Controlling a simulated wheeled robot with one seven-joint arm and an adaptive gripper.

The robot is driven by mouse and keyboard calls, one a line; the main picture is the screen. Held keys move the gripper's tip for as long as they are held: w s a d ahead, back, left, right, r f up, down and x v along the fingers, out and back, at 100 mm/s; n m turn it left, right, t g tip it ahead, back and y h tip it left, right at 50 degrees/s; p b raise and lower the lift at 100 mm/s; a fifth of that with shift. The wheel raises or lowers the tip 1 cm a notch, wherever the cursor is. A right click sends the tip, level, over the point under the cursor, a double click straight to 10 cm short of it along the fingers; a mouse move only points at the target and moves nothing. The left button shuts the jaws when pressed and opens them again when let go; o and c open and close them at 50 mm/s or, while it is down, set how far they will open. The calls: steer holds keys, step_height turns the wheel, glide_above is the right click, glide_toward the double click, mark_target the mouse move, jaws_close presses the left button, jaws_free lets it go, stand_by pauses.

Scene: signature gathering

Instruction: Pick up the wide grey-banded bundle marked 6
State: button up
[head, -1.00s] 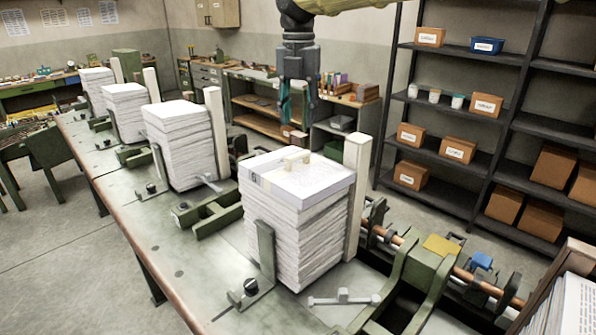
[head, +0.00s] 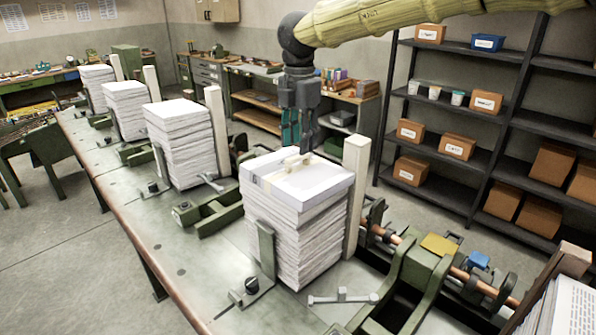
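The nearest paper stack (head: 300,245) stands on the bench in the head view. A flat, wide bundle (head: 318,187) lies on its top, with a small beige grip-like piece (head: 295,162) on its upper face. A faint band shows near the bundle's left corner; its colour is unclear and I cannot read a 6. My gripper (head: 299,148) points straight down just above and behind the beige piece. Its two fingers are apart with a gap between them, and I see nothing held. Whether the fingertips touch the bundle is not clear.
More paper stacks (head: 182,150) stand in a row along the bench (head: 140,215). A pale upright post (head: 355,190) rises close to the right of the nearest stack, and a green bracket (head: 266,255) stands at its front. A dark shelf rack (head: 470,130) with boxes is behind.

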mark_target(297, 156)
steer(key=shift+w+a+f+p, duration=0.1)
steer(key=shift+a+f+p, duration=0.05)
steer(key=shift+f+p, duration=0.85)
steer(key=shift+w+a+f+p, duration=0.15)
steer(key=shift+f+p, duration=0.45)
steer(key=shift+f, duration=1.05)
jaws_close()
